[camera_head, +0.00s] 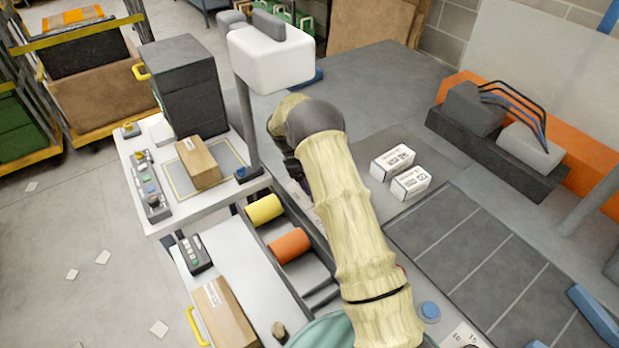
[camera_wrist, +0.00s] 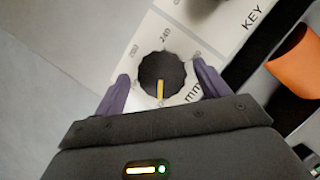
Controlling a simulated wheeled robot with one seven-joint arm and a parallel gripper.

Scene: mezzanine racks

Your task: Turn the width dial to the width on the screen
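In the wrist view the width dial (camera_wrist: 162,72) is a dark scalloped knob with a yellow pointer on a white panel (camera_wrist: 205,28). The pointer points toward the bottom of the picture, toward my gripper body. Marks that look like 200 and 240 stand above the knob, and "mm" is at its lower right. My gripper (camera_wrist: 160,76) has its two purple fingers on either side of the knob, with a narrow gap showing on each side. In the head view my arm hides the dial and most of the gripper. No readable screen shows.
The panel reads "KEY" at right, near an orange roller (camera_wrist: 298,72). In the head view yellow (camera_head: 263,210) and orange (camera_head: 289,246) rollers lie left of my arm. A white head on a post (camera_head: 272,58), a carton (camera_head: 198,163) and two white boxes (camera_head: 391,162) stand nearby.

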